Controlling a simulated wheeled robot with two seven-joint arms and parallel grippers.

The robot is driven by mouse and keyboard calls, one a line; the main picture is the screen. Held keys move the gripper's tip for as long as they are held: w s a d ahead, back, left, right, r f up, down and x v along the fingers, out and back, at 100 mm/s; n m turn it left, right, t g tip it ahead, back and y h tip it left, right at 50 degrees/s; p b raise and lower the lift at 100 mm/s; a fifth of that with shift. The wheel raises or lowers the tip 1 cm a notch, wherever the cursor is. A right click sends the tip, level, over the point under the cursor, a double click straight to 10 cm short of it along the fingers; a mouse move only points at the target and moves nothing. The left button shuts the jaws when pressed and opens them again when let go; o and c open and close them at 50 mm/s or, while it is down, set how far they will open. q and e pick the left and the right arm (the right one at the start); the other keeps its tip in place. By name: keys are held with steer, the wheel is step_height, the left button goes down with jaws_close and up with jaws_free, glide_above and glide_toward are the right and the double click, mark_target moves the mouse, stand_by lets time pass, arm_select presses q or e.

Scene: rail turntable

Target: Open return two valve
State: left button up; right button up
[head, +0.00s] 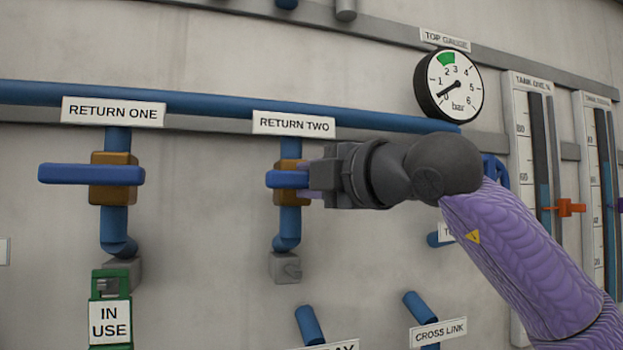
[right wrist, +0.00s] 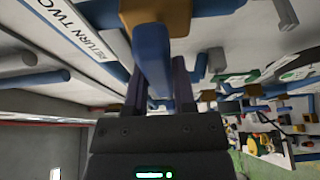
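The return two valve has a blue lever (head: 287,179) across an orange-brown body on a vertical blue pipe, under the RETURN TWO label (head: 293,123). The lever lies level, crosswise to the pipe. My right gripper (head: 306,180) comes from the right, with one finger above and one below the lever's right end. In the right wrist view the blue lever (right wrist: 153,62) fills the space between the two fingers, which look shut on it. Part of the valve body and the lever's right end are hidden behind the gripper in the head view. My left gripper is not in view.
The return one valve (head: 92,174) stands to the left, its blue lever also level, with a green IN USE tag (head: 110,307) below. A top gauge (head: 449,86) and tank level scales (head: 535,150) are at the right. A blue pipe (head: 220,105) runs above.

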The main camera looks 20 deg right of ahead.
jaws_close()
steer(key=shift+n, duration=0.3)
steer(key=n+g+h+p, duration=0.1)
steer(key=n, duration=0.2)
steer(key=n+g+h+p, duration=0.1)
steer(key=n, duration=0.2)
steer(key=shift+r+h+p, duration=0.15)
steer(key=shift+h+p, duration=0.15)
steer(key=shift+p, duration=0.05)
steer(key=n+h+p, duration=0.1)
steer(key=n, duration=0.1)
steer(key=shift+a+n+g, duration=0.1)
steer(key=shift+n+g, duration=0.2)
steer(key=shift+n, duration=0.1)
steer(key=shift+n+h+p, duration=0.35)
steer(key=shift+n+h, duration=0.75)
steer(key=shift+n, duration=0.2)
